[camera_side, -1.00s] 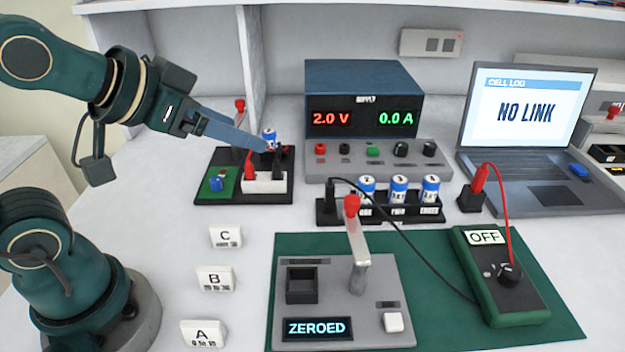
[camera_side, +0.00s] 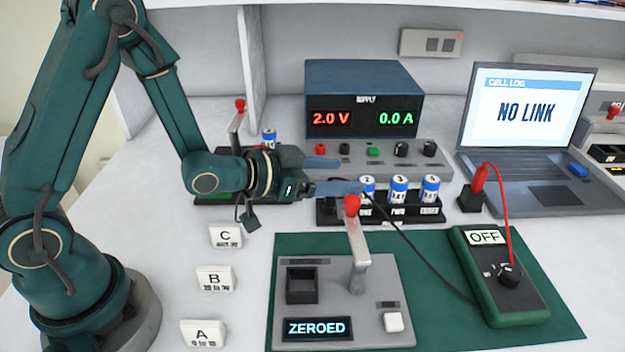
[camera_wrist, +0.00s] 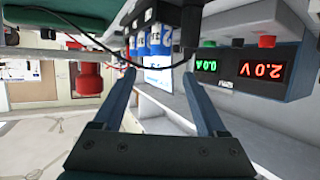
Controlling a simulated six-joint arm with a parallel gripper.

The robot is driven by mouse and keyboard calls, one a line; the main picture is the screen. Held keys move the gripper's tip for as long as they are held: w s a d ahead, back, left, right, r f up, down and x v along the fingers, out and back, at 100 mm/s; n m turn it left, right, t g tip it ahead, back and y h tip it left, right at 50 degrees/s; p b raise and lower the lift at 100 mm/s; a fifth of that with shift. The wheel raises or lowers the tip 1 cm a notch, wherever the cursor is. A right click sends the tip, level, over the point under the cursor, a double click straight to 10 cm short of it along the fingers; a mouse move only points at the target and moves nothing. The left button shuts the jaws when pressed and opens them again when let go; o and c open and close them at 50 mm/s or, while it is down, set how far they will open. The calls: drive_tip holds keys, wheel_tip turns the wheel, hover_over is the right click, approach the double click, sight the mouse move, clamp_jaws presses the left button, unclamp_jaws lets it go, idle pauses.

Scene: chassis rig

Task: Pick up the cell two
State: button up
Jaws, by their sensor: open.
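Cell two (camera_side: 398,189) is a blue and white cylinder standing upright in the middle slot of the black rack (camera_side: 410,215), with cell one (camera_side: 366,187) to its left and cell three (camera_side: 430,189) to its right. My gripper (camera_side: 350,176) is open and empty, lying level at the rack's left end, its fingers pointing right toward the cells. One fingertip overlaps cell one in the side view; contact cannot be told. In the wrist view, my gripper (camera_wrist: 162,66) has its fingers apart, with blue cells (camera_wrist: 153,40) upside down beyond them; which is cell two is unclear.
A power supply (camera_side: 362,85) stands behind the rack. A tester with a red-knobbed lever (camera_side: 352,205) stands in front. A black cable crosses before the rack to the multimeter (camera_side: 497,275). Another cell (camera_side: 268,139) is at the left fixture. A laptop (camera_side: 525,115) is right.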

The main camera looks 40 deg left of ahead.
sight(367, 179)
drive_tip(key=shift+f, duration=0.75)
drive_tip(key=shift+x, duration=3.55)
drive_tip(key=shift+f, duration=0.1)
clamp_jaws()
